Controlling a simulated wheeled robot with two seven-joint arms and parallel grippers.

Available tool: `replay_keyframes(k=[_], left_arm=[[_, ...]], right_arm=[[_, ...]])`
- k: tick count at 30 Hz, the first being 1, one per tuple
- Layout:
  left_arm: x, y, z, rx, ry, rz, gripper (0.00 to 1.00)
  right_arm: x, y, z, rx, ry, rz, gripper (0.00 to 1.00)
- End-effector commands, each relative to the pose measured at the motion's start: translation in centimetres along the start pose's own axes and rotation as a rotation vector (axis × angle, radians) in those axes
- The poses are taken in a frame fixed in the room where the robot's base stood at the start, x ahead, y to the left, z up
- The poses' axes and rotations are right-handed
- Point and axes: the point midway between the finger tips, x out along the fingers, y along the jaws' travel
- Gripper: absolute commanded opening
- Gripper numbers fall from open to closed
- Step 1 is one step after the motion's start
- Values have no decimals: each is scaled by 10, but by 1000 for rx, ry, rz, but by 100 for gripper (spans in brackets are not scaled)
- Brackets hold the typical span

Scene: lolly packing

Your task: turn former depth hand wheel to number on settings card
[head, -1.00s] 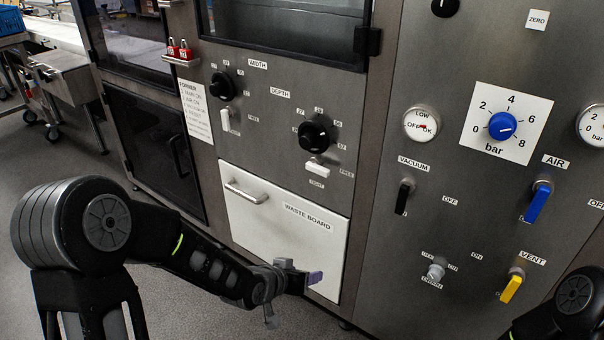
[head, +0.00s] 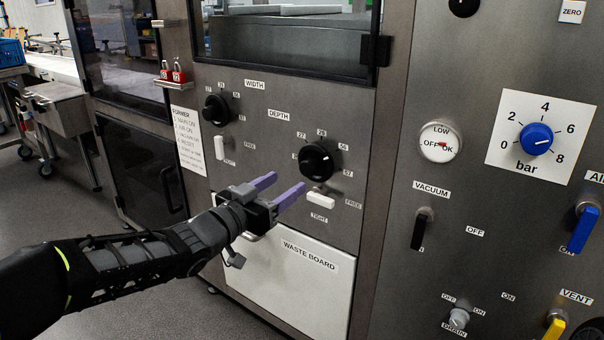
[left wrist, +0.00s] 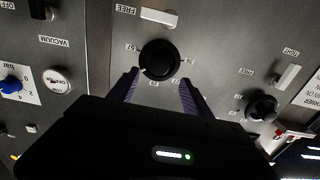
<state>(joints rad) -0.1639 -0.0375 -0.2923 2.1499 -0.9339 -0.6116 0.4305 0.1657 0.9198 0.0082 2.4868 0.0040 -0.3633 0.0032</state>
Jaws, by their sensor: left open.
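The black depth hand wheel (head: 316,162) is on the grey panel under the DEPTH label, with numbers around it. It also shows in the left wrist view (left wrist: 159,60), inverted, beyond and between my fingertips. Its white lock lever (head: 320,201) sits below it, between the FREE and TIGHT labels. My left gripper (head: 283,188) is open and empty, its purple fingers pointing at the panel just left of and below the wheel, apart from it. In the left wrist view its fingers (left wrist: 159,83) straddle the wheel's lower edge. The settings card is not identifiable. My right gripper is not visible.
The width hand wheel (head: 217,108) and its white lever (head: 219,147) are to the left. A FORMER instruction sheet (head: 188,139) hangs beside them. The white WASTE BOARD drawer (head: 306,290) is below. A pressure dial (head: 536,138) and valve levers are on the right panel.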

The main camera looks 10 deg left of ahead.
Motion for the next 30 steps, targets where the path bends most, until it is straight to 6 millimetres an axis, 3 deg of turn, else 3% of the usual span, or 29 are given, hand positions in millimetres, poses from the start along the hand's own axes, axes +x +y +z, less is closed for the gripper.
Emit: replay_keyframes(k=[15,26,30], left_arm=[[68,1,2,0,-1,0,57],[73,0,1,-1,-1,-1,57],[73,0,1,-1,-1,-1,45]], right_arm=[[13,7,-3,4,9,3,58],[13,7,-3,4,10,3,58],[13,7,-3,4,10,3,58]])
